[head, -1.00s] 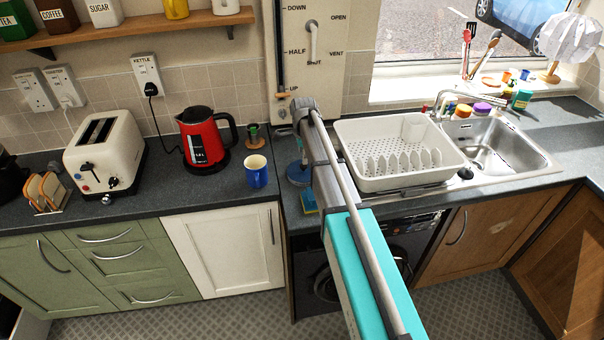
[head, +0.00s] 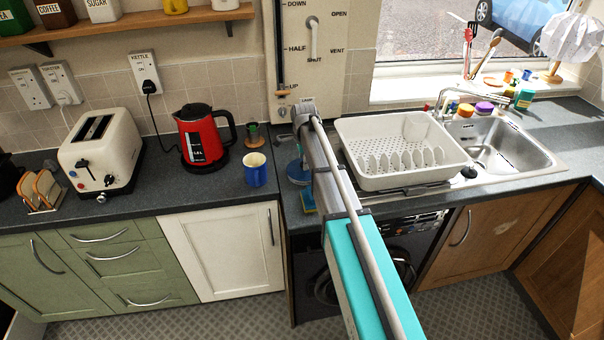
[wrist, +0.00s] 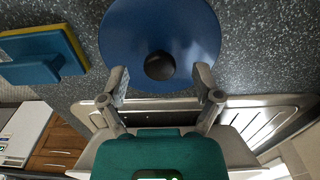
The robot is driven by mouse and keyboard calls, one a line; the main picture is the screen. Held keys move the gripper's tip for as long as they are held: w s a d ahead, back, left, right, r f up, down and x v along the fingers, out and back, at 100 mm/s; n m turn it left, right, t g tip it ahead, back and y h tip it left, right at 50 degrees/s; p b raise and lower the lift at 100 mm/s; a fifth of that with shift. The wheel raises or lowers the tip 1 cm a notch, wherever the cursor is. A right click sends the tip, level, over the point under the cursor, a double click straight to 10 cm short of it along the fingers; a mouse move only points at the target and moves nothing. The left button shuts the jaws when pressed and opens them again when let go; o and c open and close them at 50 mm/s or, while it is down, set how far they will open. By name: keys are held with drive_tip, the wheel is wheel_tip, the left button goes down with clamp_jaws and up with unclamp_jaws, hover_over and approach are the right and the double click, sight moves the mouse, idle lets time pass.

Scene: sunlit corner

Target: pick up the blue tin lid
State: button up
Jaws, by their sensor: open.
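The blue tin lid (wrist: 130,30) is a round blue disc with a black knob (wrist: 159,66) in its middle, lying on the dark speckled worktop. In the head view the lid (head: 298,173) shows only in part, with my arm hiding its right side. My gripper (wrist: 160,77) is open in the wrist view, its two fingertips on either side of the knob, over the lid's near part. I cannot tell how high the fingertips are above the lid. Nothing is between the fingers but the knob in view.
A blue and yellow sponge (wrist: 45,52) lies beside the lid. A white dish rack (head: 400,150) stands on the drainer to the right, left of the sink (head: 512,150).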

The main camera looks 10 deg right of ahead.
drive_tip(key=shift+f+b, duration=0.55)
drive_tip(key=shift+f, duration=0.25)
clamp_jaws()
